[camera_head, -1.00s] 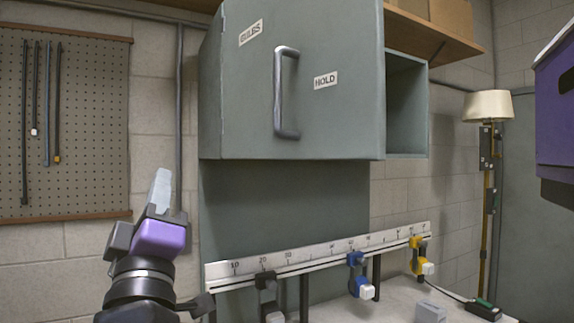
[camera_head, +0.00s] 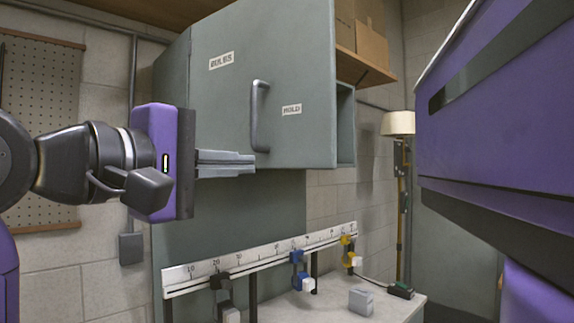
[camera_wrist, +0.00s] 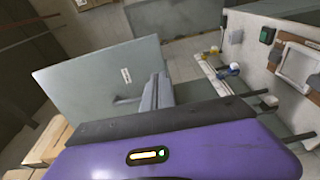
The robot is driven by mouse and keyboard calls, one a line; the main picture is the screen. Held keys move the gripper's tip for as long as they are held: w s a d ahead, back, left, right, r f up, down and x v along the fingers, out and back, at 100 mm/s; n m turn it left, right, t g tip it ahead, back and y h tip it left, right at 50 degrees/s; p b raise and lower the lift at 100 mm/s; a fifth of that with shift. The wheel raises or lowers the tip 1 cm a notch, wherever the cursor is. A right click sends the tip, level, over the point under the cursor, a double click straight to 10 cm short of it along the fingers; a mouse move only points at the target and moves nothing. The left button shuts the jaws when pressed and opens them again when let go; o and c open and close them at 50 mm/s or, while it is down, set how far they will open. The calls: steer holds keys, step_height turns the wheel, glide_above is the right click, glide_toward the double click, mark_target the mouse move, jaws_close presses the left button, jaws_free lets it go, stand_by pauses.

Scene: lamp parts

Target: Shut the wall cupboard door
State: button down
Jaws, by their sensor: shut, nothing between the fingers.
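The wall cupboard door (camera_head: 222,120) is a grey-green panel with BULBS and HOLD labels and an upright metal handle (camera_head: 255,118). It stands ajar, with an open gap (camera_head: 346,125) along its right side. My gripper (camera_head: 253,163) is shut and empty, its fingers pointing right across the front of the door. Its tips are by the handle's lower end; I cannot tell whether they touch. The wrist view shows the door (camera_wrist: 95,75) and handle (camera_wrist: 127,101) left of my fingers (camera_wrist: 157,92).
Below the cupboard, a ruler rail (camera_head: 262,258) carries blue and yellow clamps above a bench (camera_head: 335,310). A grey block (camera_head: 361,301) lies on the bench. A floor lamp (camera_head: 398,123) stands at the right. A shelf (camera_head: 365,70) with cartons is above right.

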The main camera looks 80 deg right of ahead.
steer(key=p, duration=0.4)
glide_toward(304, 164)
steer(key=x, duration=0.5)
steer(key=shift+d, duration=0.15)
steer(key=shift+x, duration=0.8)
